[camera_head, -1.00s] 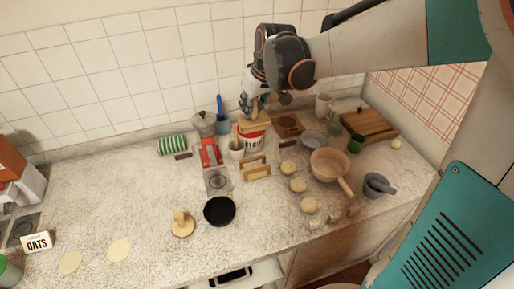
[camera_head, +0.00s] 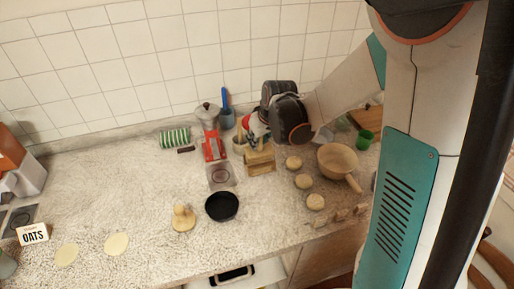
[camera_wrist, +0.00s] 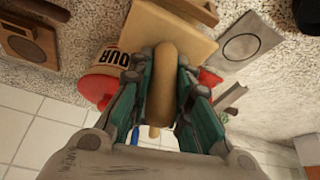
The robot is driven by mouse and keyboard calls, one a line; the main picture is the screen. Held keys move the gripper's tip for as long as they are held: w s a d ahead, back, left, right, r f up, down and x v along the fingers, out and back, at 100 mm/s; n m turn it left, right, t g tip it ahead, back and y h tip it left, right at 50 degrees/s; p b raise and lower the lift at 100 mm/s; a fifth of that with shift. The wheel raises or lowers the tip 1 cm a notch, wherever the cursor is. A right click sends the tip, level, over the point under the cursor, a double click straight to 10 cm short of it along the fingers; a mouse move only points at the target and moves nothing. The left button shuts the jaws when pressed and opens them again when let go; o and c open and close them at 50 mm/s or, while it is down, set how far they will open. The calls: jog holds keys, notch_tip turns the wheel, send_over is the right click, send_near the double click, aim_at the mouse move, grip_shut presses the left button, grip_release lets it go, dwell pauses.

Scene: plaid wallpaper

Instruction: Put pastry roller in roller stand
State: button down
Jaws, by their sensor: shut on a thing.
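My gripper (camera_wrist: 165,95) is shut on the pastry roller (camera_wrist: 165,75), a tan wooden cylinder with a thin handle, in the wrist view. The roller lies lengthwise between the green fingers. The roller stand (camera_head: 261,163) is a small light-wood frame on the counter, right of the red kitchen scale; it also shows as a tan panel (camera_wrist: 188,38) behind the roller's far end in the wrist view. My gripper (camera_head: 254,142) is just behind and above the stand in the head view. My arm hides most of the roller there. I cannot tell whether roller and stand touch.
A red-lidded flour tin (camera_wrist: 104,72) stands close beside my gripper. The red scale (camera_head: 213,150) is left of the stand. Dough balls (camera_head: 303,181) and a wooden bowl (camera_head: 338,158) are right of it. A black pan (camera_head: 221,207) lies in front.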

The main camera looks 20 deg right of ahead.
jog(key=shift+f+b, duration=0.35)
jog(key=shift+f, duration=1.3)
jog(key=shift+f, duration=0.2)
jog(key=c, duration=1.5)
grip_release()
jog(key=shift+r, duration=0.1)
jog(key=p+v, duration=0.3)
jog(key=v, duration=1)
jog(key=s+r+m+t, duration=0.1)
jog(key=s+r, duration=0.2)
jog(key=s, duration=0.3)
jog(key=s+r+m, duration=0.1)
jog(key=s+r, duration=0.2)
jog(key=s, duration=0.4)
jog(key=s+a+r+m+t+h, duration=0.1)
jog(key=s+r, duration=0.1)
jog(key=s, duration=0.4)
jog(key=shift+s+r+t, duration=0.15)
jog(key=shift+r+t, duration=0.15)
jog(key=shift+r, duration=0.1)
